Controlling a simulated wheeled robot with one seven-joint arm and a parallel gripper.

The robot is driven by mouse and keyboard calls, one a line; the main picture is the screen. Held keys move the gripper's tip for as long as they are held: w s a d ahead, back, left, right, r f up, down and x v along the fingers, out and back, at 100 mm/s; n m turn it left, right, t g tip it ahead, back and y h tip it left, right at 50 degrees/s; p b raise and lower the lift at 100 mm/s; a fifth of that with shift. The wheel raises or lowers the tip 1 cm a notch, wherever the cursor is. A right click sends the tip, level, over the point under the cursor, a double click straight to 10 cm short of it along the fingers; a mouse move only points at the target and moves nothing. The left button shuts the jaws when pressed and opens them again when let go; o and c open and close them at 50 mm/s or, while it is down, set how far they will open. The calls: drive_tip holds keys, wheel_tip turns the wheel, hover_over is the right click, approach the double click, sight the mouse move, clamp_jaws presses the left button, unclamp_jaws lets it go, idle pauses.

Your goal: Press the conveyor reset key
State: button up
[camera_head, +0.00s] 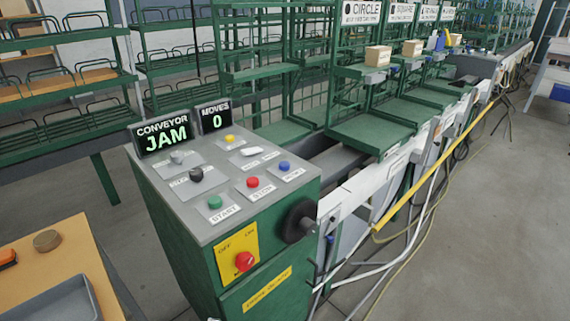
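A grey sloped control panel (220,205) tops the green console in the middle of the view. It has a green START button (214,202), a red STOP button (252,182), a blue button (284,166) and a yellow button (230,139). A black knob (196,174), a grey control (177,157) and a white lever-like control (252,151) are there too. Several labels are too small to read, so I cannot tell which control is the reset key. The conveyor display (165,138) reads "CONVEYOR JAM". The moves display (214,117) reads 0. My gripper is not in view.
A red rotary switch (244,261) on a yellow OFF/ON plate and a black round knob (300,221) are on the console's front. A wooden table (85,250) with a grey tray (55,304) is at lower left. Green racks stand behind; the floor at right is mostly clear.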

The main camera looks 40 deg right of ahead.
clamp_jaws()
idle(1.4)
